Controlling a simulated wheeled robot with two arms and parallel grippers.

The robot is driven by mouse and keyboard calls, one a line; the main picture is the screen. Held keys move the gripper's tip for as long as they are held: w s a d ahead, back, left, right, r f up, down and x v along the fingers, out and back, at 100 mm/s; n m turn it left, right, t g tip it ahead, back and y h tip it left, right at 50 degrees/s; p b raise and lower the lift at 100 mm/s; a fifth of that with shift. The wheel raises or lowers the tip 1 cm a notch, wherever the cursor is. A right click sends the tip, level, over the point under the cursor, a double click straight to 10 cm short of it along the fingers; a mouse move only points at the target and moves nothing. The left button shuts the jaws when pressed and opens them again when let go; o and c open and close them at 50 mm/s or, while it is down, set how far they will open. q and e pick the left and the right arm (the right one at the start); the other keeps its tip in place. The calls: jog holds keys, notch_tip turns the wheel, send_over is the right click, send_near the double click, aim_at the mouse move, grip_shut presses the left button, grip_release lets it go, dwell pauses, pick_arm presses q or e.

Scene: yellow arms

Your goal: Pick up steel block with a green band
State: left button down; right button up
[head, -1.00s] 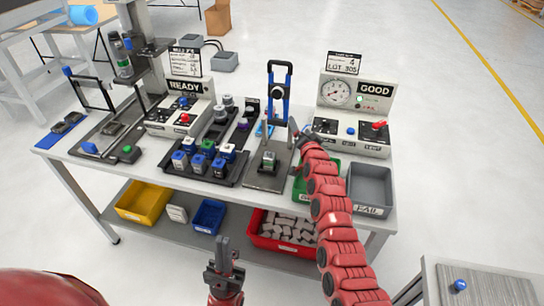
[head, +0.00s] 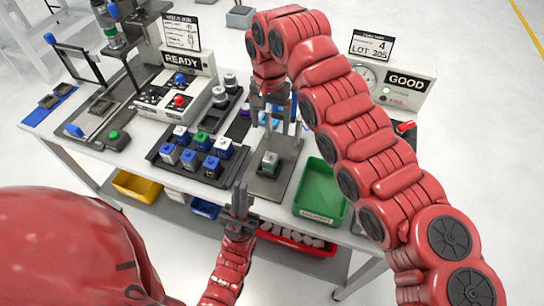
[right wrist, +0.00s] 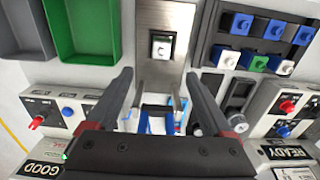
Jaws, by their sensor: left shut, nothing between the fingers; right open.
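A small steel block with a green band (head: 269,163) stands on a grey metal plate (head: 263,188) near the table's front edge. It also shows in the right wrist view (right wrist: 162,46), from above with a pale top. My right gripper (head: 268,122) is open and empty, pointing down behind and above the block; in the right wrist view its fingers (right wrist: 157,76) are spread wide, with the block beyond and between their tips. My left gripper (head: 240,187) is shut and empty, upright in front of the table edge, to the lower left of the block.
A black tray (head: 222,177) with several blue-, white- and green-topped blocks is left of the plate. A green bin (head: 320,190) is to its right; a grey bin (right wrist: 22,28) shows in the wrist view. A blue-handled press stands behind the plate. READY (head: 181,60) and GOOD (head: 407,82) stations flank it.

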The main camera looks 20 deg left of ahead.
aim_at(270, 155)
notch_tip(270, 155, down, 10)
jog(key=shift+w+f+p, duration=0.1)
jog(key=shift+p, duration=0.7)
notch_tip(270, 155, down, 4)
jog(key=p, duration=0.3)
jog(key=shift+f, duration=0.15)
jog(key=shift+w+a+f, duration=0.1)
jog(key=shift+f, duration=0.5)
grip_shut()
